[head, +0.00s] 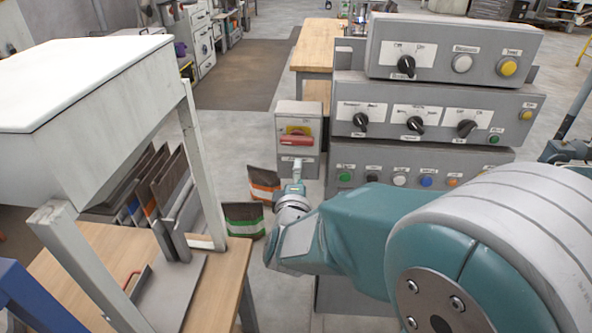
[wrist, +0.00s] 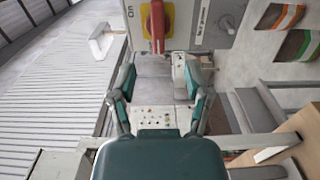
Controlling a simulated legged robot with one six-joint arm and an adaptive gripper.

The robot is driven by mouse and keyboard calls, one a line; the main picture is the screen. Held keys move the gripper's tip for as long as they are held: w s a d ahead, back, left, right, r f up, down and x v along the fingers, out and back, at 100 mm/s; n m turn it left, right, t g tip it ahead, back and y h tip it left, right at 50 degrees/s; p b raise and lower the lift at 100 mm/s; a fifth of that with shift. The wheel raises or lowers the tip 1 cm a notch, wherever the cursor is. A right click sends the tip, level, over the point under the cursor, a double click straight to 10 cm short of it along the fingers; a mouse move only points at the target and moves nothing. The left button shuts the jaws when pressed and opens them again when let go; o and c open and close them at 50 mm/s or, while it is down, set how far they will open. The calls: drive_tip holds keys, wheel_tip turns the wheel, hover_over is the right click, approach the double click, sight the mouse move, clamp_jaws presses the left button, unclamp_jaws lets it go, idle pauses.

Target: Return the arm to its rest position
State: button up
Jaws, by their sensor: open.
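My arm reaches forward from the lower right of the head view, and my gripper (head: 297,172) is near the lower part of a grey box with a red rotary switch (head: 296,139). In the wrist view my gripper (wrist: 162,82) is open, its two teal-and-grey fingers apart with nothing between them. The red switch (wrist: 157,24) shows beyond the fingertips on the grey box face, by an "ON" label. Whether a fingertip touches the box, I cannot tell.
A grey control panel (head: 435,104) with knobs and buttons stands close to my arm. At left are a white hopper (head: 75,82) and a wooden table (head: 223,262). Bags with orange (head: 264,185) and green (head: 244,219) bands are on the floor between.

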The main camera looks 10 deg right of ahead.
drive_tip(key=s+d+m+g+y, duration=0.1)
drive_tip(key=s+m+g, duration=0.4)
drive_tip(key=s, duration=0.7)
drive_tip(key=s+d+m+g+y, duration=0.1)
drive_tip(key=s+m+g+y, duration=0.3)
drive_tip(key=s+m, duration=0.5)
drive_tip(key=s+g, duration=0.2)
drive_tip(key=s, duration=0.1)
drive_tip(key=shift+d+r+m+g+y, duration=0.15)
drive_tip(key=shift+d+m+g+y, duration=0.15)
drive_tip(key=shift+m, duration=0.1)
